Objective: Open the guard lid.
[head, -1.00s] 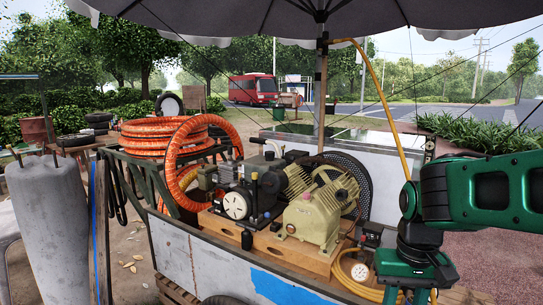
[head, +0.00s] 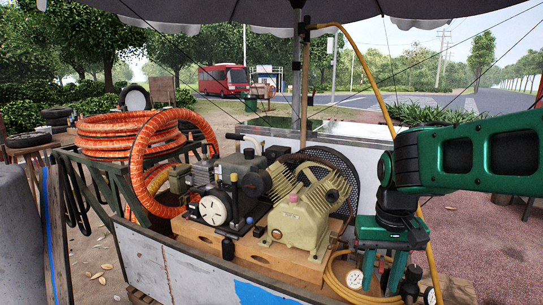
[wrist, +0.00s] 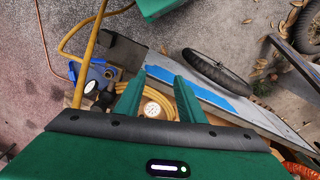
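A round black mesh guard (head: 345,182) stands upright behind the beige compressor pump (head: 300,218) on the cart. The pump hides part of it. I cannot make out a separate lid or its handle, nor tell whether a lid is open or shut. My gripper (head: 383,272) points down at the cart's right end, in front of and to the right of the guard, touching nothing that I can see. In the wrist view my gripper (wrist: 158,100) has its two green fingers apart and empty. A white-faced gauge (wrist: 152,110) and yellow hose show below and between them.
Orange hose coils (head: 125,135) fill the cart's left side. A black motor unit (head: 225,195) sits left of the pump. A yellow hose (head: 345,290) loops under my gripper. The umbrella pole (head: 304,80) rises behind.

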